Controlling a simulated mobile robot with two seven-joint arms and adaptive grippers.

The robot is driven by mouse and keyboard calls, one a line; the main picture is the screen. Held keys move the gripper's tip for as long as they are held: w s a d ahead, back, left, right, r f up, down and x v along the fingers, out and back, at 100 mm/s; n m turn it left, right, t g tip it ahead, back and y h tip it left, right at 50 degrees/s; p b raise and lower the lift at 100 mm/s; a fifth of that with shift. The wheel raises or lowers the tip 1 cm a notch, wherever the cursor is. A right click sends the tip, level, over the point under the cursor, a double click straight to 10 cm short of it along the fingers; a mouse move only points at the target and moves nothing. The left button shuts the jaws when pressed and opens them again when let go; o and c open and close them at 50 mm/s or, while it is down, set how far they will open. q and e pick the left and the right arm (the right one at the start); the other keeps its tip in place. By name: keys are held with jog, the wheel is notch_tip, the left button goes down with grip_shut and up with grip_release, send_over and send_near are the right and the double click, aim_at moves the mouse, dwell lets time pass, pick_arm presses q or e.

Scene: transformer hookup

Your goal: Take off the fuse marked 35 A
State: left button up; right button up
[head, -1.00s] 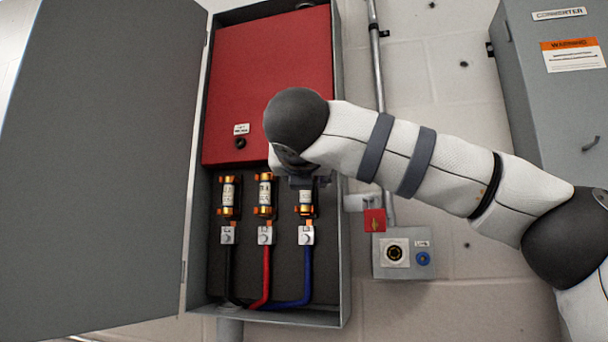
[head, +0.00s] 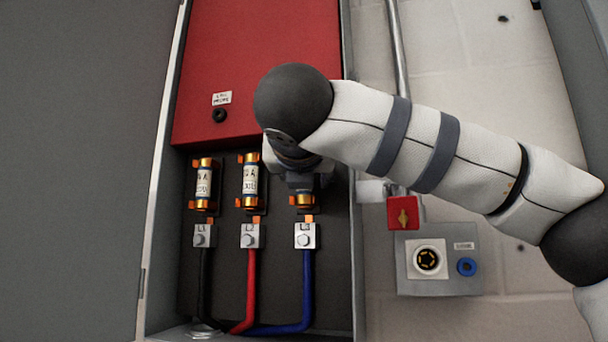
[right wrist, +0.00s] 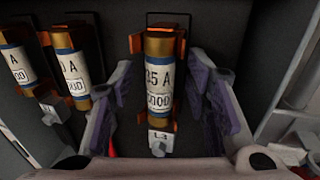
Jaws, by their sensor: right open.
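The fuse marked 35 A (right wrist: 159,76) sits upright in its orange clips above the L3 terminal, in the middle of the right wrist view; its first digit is partly unclear. In the head view only its lower copper end (head: 303,200) shows, the rest hidden behind my right gripper (head: 300,180). In the right wrist view the fingers of my right gripper (right wrist: 170,105) are open, one on each side of the fuse, with gaps visible between pads and fuse. My left gripper is not in view.
Two other fuses, over L1 (head: 204,182) and L2 (head: 250,180), stand to the left. Black, red and blue cables run below the terminals. The open grey door (head: 70,170) is at left, the cabinet's right wall close to my gripper. A red switch (head: 403,213) is outside.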

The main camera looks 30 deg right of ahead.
jog(key=shift+s+a+r, duration=0.1)
jog(key=shift+s+a, duration=0.05)
jog(key=shift+s, duration=0.05)
jog(key=shift+c, duration=0.6)
jog(key=shift+s, duration=0.1)
grip_shut()
grip_release()
jog(key=shift+o, duration=0.6)
jog(key=shift+w, duration=0.2)
